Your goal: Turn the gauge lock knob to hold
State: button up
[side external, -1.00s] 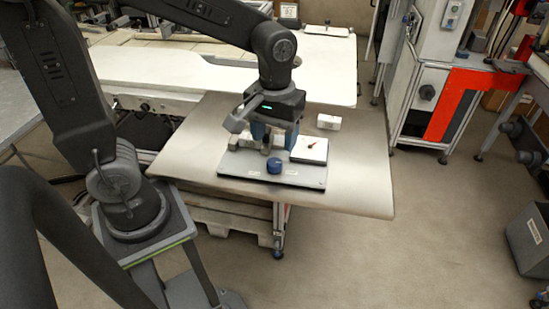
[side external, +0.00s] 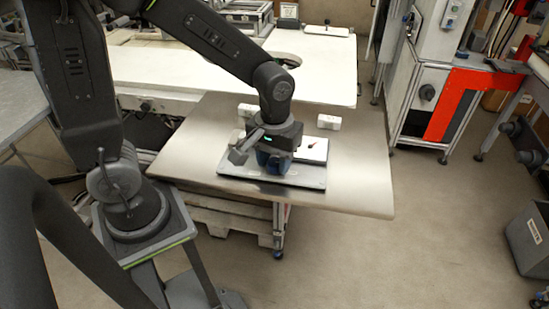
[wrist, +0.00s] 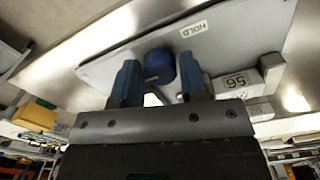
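The blue gauge lock knob (wrist: 159,66) sits on a grey panel (wrist: 105,70) in the wrist view, beside a white label reading HOLD (wrist: 193,29). My gripper (wrist: 158,72) points at the panel with its two blue fingers apart, one on each side of the knob. Whether the fingers touch the knob is unclear. In the side view my gripper (side external: 273,164) is low over the panel (side external: 305,178) and hides most or all of the knob. The knob's pointing direction cannot be made out.
A white plate with a dark needle (side external: 314,149) stands on the panel right of my gripper. A white block (side external: 328,122) and another white block (side external: 247,110) sit behind on the table (side external: 360,180). The table's right side is clear.

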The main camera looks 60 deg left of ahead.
jog(key=c, duration=0.5)
jog(key=shift+m, duration=0.4)
jog(key=m, duration=0.2)
jog(key=shift+m, duration=0.4)
jog(key=m, duration=0.3)
jog(key=shift+m, duration=0.4)
jog(key=m, duration=1)
jog(key=shift+m, duration=0.4)
